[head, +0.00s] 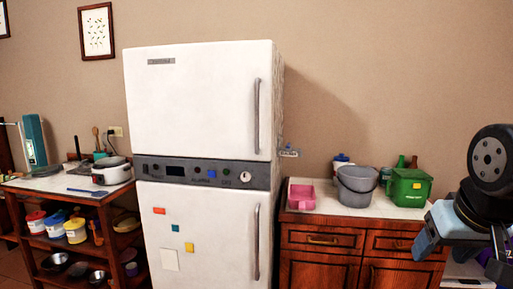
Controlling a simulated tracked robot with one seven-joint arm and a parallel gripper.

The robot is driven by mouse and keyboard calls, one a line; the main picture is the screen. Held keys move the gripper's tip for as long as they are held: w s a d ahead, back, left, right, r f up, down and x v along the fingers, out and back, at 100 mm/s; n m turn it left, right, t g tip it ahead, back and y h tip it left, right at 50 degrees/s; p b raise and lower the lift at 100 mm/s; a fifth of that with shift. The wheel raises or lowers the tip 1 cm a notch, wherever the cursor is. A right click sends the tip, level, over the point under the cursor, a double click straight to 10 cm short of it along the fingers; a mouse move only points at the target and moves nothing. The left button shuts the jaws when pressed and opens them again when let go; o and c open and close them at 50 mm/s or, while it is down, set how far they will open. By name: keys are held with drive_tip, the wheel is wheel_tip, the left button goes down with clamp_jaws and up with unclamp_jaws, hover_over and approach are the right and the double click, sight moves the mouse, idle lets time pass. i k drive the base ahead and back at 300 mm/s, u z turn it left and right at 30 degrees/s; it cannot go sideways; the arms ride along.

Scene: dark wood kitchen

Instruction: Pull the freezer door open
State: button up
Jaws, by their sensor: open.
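A white fridge-freezer (202,160) stands against the wall, left of centre in the head view. Its upper door (190,105) and lower door (205,240) are both shut. No readable label tells which is the freezer door. The upper door has a vertical grey handle (257,115) near its right edge. The lower door has a similar handle (256,242) on the same side. A dark control panel (205,173) runs between the doors. My gripper (455,236) is at the far right, partly cut off by the frame edge. It is open, empty and well apart from both handles.
A wooden cabinet (320,239) stands right of the fridge, bearing a pink container (301,196), a grey bucket (356,186) and a green box (409,187). A wooden shelf unit (105,213) with a rice cooker (111,171) stands at left. Sticky notes are on the lower door.

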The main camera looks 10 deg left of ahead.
sight(206, 100)
drive_tip(key=u, duration=0.35)
drive_tip(key=k, duration=0.9)
drive_tip(key=u, duration=0.8)
drive_tip(key=i, duration=0.55)
drive_tip(key=u, duration=0.05)
